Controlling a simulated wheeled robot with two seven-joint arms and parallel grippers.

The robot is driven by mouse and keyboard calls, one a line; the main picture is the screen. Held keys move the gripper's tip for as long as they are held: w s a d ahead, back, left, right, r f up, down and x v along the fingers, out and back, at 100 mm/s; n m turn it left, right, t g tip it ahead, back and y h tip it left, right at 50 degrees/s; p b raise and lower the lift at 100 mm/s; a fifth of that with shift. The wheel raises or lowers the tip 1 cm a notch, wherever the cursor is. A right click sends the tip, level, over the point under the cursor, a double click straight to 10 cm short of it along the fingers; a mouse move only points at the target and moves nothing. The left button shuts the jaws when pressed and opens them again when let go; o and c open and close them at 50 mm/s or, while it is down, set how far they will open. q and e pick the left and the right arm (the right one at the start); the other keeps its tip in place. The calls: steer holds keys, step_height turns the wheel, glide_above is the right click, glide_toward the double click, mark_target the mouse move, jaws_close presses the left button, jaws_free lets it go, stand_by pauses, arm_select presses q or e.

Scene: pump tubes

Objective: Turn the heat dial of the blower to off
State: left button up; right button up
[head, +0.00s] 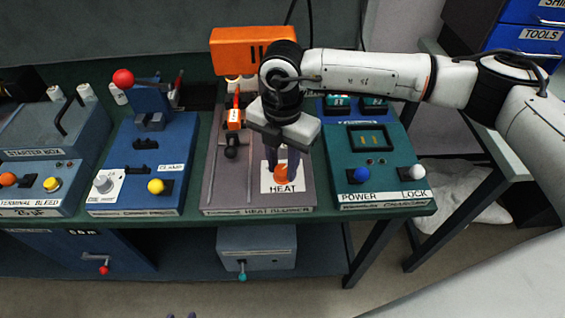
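The heat blower (222,190) is a grey unit with an orange housing on top, in the middle of the bench in the head view. Its heat dial (282,176) is orange and sits on a white plate marked HEAT, near the front right of the unit. My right gripper (282,165) points down at the dial, its dark fingertips at the dial's two sides. I cannot tell whether they touch or grip it. The fingers hide part of the dial, so its pointer setting is not clear. My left gripper is not in view.
A blue clamp unit (137,170) and the starter box (40,130) stand on the left. Below is a shelf with a grey box (256,243). The bench's front edge is just ahead of the units.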

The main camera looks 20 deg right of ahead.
steer(key=c, duration=0.4)
steer(key=shift+o, duration=0.2)
